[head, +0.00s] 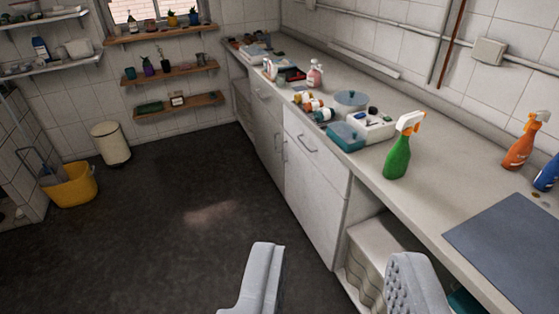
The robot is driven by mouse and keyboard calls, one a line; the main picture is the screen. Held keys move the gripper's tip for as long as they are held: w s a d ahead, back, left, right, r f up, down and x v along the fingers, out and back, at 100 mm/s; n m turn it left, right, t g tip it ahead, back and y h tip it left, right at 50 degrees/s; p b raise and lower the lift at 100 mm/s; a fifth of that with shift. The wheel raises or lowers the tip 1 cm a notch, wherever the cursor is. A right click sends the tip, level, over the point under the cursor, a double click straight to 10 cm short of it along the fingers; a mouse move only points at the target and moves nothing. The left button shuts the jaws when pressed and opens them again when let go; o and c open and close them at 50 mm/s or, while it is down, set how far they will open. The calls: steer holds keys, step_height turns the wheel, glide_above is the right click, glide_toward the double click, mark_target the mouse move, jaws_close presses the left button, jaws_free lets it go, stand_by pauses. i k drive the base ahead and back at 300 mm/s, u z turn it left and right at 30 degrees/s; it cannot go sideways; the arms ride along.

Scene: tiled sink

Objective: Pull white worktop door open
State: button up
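The white worktop (345,160) runs along the right wall, with white cabinets under it. A white door (309,198) with a vertical handle (285,150) at its left edge is shut below a drawer (316,155) with a horizontal handle. Another white door (268,137) stands shut farther left, with its own vertical handle near its right edge. My gripper (333,285) is open and empty at the bottom of the view, its two grey fingers wide apart. It is nearer to me than the doors and touches neither.
A green spray bottle (403,148), jars and boxes stand on the worktop. The dark floor (190,220) is clear at left. A yellow bucket (74,186) and a bin (111,146) stand beyond.

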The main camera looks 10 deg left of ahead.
mark_target(317, 206)
steer(key=u, duration=0.4)
steer(key=i, duration=0.7)
steer(key=u, duration=0.55)
steer(key=i, duration=1.3)
steer(key=z, duration=0.55)
steer(key=i, duration=0.95)
steer(key=z, duration=0.6)
